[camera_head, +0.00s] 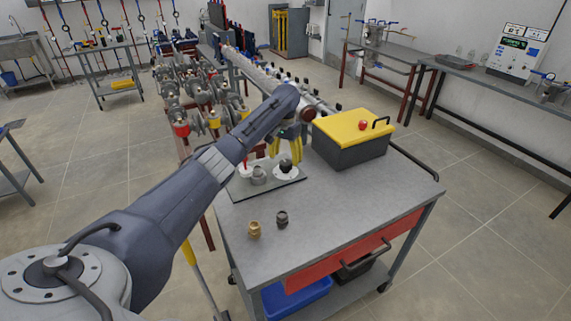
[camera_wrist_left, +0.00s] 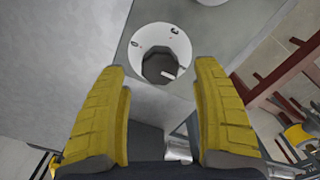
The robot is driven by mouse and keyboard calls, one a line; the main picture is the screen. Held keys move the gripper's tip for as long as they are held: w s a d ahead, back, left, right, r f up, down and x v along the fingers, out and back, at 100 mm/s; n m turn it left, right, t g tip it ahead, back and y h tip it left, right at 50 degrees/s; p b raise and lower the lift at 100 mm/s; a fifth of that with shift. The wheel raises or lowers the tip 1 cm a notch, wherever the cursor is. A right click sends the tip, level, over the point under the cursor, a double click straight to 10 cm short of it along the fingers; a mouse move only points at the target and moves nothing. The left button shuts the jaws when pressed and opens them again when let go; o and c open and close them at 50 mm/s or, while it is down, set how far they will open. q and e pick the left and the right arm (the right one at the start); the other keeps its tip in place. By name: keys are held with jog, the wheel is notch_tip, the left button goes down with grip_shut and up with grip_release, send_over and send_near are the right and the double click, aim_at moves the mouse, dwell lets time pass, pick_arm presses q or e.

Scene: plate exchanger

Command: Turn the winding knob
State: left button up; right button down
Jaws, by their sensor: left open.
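The winding knob appears to be the dark piece on a round white base (camera_head: 286,171), standing on a thin grey plate on the cart top. In the left wrist view the dark many-sided knob (camera_wrist_left: 162,66) sits inside the white ring, just ahead of the fingertips. My left gripper (camera_head: 290,147) is directly above it with its yellow fingers pointing down. In the left wrist view my left gripper (camera_wrist_left: 163,72) is open, with nothing between its fingers. Contact with the knob does not show. My right gripper is not in view.
A grey fitting (camera_head: 259,175) stands close left of the knob. A yellow-lidded toolbox (camera_head: 350,150) stands to the right. A brass fitting (camera_head: 254,230) and a dark fitting (camera_head: 282,219) are near the cart's front left. The cart top (camera_head: 350,215) is clear at front right. Pipework (camera_head: 205,95) lies behind.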

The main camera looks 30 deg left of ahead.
aim_at(285, 162)
pick_arm(q)
notch_tip(285, 162, up, 8)
dwell(0.4)
dwell(0.3)
